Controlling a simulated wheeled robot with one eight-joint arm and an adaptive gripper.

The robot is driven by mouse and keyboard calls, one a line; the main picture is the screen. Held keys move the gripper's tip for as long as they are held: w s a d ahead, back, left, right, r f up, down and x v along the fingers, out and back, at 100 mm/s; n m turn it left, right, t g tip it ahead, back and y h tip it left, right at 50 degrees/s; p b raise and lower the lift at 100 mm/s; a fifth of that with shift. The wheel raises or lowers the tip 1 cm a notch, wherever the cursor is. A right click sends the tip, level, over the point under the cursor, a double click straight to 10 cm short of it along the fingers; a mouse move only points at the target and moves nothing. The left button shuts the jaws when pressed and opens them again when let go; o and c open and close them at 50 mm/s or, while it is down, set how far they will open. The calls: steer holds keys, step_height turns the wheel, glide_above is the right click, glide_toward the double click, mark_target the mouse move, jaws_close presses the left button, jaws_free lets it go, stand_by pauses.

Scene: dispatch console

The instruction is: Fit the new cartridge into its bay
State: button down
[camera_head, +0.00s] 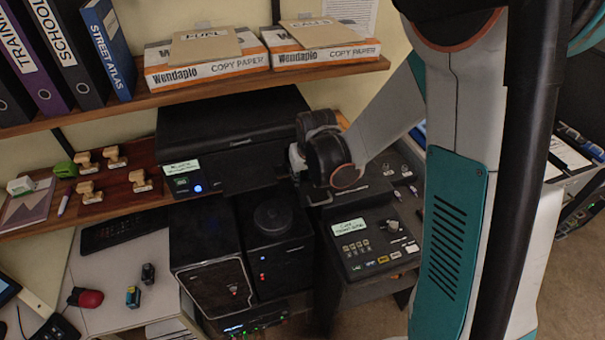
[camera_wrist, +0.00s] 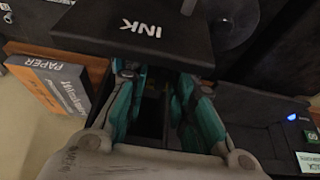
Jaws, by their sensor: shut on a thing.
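My gripper (camera_wrist: 163,80) has its two teal fingers pointing down into a dark opening beside a black lid marked INK (camera_wrist: 140,28). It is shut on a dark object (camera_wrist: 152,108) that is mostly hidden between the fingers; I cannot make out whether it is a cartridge. A small yellow-green patch shows deep between the fingers. In the head view my wrist is at the right end of the black printer (camera_head: 235,135), and the fingers are mostly hidden. Two small cartridge-like blocks, one blue and yellow (camera_head: 133,297) and one dark (camera_head: 148,273), stand on the desk.
A shelf (camera_head: 200,92) with binders and paper boxes (camera_head: 205,60) runs above the printer. A control panel (camera_head: 375,240) is at the right. Stamps (camera_head: 90,190) lie at the left, and a red mouse (camera_head: 86,297) is on the desk. A PAPER box (camera_wrist: 55,80) is close by the gripper.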

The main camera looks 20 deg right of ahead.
steer(key=shift+f, duration=0.2)
steer(key=c, duration=1.4)
jaws_free()
steer(key=shift+o, duration=0.2)
steer(key=shift+r, duration=0.1)
steer(key=shift+r+p, duration=0.5)
steer(key=p+v, duration=0.2)
steer(key=v, duration=1)
steer(key=s+r+t, duration=0.1)
steer(key=s+r, duration=0.3)
steer(key=s, duration=0.5)
steer(key=s+r+t, duration=0.1)
steer(key=s+r, duration=0.4)
steer(key=s, duration=0.4)
steer(key=shift+s+t, duration=0.25)
steer(key=shift+t, duration=0.15)
